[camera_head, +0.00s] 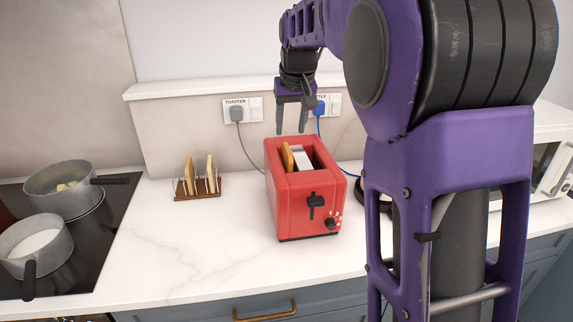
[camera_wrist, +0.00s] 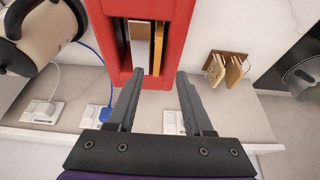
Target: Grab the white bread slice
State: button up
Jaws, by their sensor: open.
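A golden-tan bread slice (camera_head: 288,158) stands upright in the left slot of the red toaster (camera_head: 290,205). In the wrist view the slice (camera_wrist: 159,48) shows as a narrow edge in the toaster (camera_wrist: 180,25). Two more slices stand in a wooden rack left of the toaster, one tan (camera_head: 189,175) and one paler (camera_head: 210,173). In the wrist view, one rack slice (camera_wrist: 216,70) looks speckled and the other (camera_wrist: 234,72) plain. Which slice is the white bread is unclear. My gripper (camera_head: 292,131) is open and empty at the toaster's far side, fingers pointing down.
The rack (camera_head: 198,191) stands on the pale counter (camera_head: 190,235). Two pots (camera_head: 62,187) (camera_head: 38,246) sit on the hob at left. A kettle (camera_wrist: 40,30) and a microwave (camera_head: 556,165) are at right of the toaster. Sockets with cords (camera_head: 237,114) line the back wall under a ledge.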

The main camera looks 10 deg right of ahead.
aim_at(289, 150)
jog(key=x, duration=0.4)
jog(key=shift+w+f, duration=0.15)
jog(key=shift+w+d+x, duration=0.1)
jog(key=shift+w+x, duration=0.1)
jog(key=shift+x, duration=1.05)
jog(key=shift+w+d+x, duration=0.1)
jog(key=shift+w+x, duration=0.1)
jog(key=shift+x, duration=1.1)
grip_shut()
